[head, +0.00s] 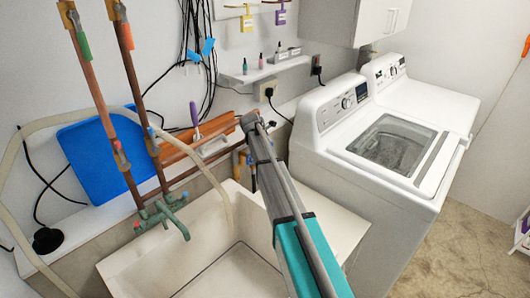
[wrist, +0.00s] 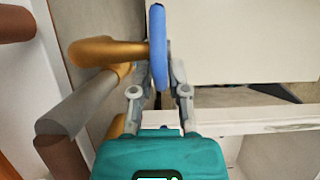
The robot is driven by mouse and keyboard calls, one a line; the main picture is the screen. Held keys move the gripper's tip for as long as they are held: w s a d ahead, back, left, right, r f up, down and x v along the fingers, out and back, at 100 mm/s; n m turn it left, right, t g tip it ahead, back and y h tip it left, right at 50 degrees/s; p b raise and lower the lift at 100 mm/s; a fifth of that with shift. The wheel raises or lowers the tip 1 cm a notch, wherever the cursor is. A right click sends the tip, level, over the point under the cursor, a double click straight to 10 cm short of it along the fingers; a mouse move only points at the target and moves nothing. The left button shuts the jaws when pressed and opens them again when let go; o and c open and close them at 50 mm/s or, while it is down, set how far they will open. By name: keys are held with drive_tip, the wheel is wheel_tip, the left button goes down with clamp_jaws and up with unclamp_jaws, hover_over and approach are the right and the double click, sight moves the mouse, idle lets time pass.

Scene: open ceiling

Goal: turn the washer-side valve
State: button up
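In the wrist view, a blue round valve handle (wrist: 158,40) is seen edge-on. It sits at the end of a brass valve body (wrist: 103,50), which joins grey and brown pipes at the left. My gripper (wrist: 160,76) has one finger on each side of the handle's near part. The fingers are drawn in against it, and the handle's near end is between them. In the head view, my arm reaches over the sink to the wall beside the washer (head: 372,165). It covers the handle and most of the gripper there. Brass (head: 243,156) shows just left of the arm.
The utility sink (head: 150,262) lies below my arm, with a green faucet (head: 162,212) at its left. Copper pipes (head: 93,90) rise at the left before a blue board (head: 88,165). A small shelf (head: 265,71) is above. The floor (head: 465,250) at right is clear.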

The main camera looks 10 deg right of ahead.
drive_tip(key=o, duration=0.3)
drive_tip(key=shift+r+g+y+p, duration=0.15)
drive_tip(key=shift+g+y+p, duration=0.15)
drive_tip(key=shift+y+p, duration=0.1)
